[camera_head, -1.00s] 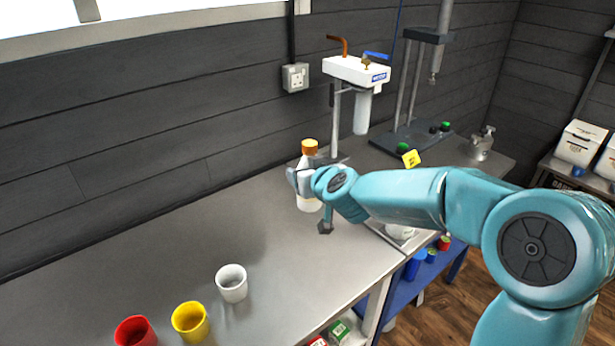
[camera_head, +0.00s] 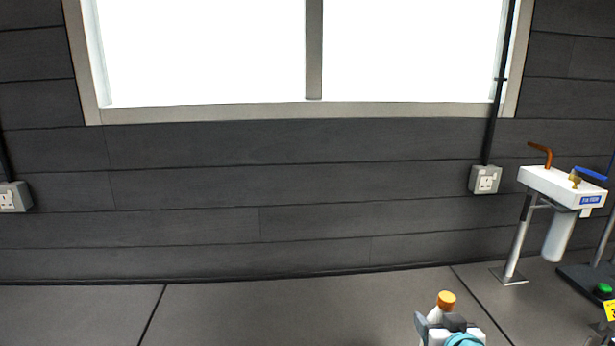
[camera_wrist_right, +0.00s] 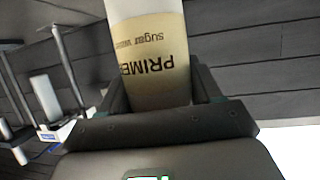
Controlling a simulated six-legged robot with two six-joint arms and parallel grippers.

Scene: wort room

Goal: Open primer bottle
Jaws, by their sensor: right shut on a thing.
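The primer bottle (camera_head: 433,315) shows at the bottom of the head view, upright with its orange cap (camera_head: 446,299) on. My right gripper (camera_head: 437,331) is shut on the bottle below the cap, and its lower part is cut off by the picture edge. In the right wrist view, the pale bottle (camera_wrist_right: 150,45) stands between the two fingers of my right gripper (camera_wrist_right: 158,88), with its "PRIME" label upside down. The cap is outside that view. My left gripper is not in view.
A white tap unit (camera_head: 560,187) on a metal stand is at the right, beside a green button (camera_head: 603,290). Behind are a dark plank wall (camera_head: 200,200), a window and sockets (camera_head: 485,180).

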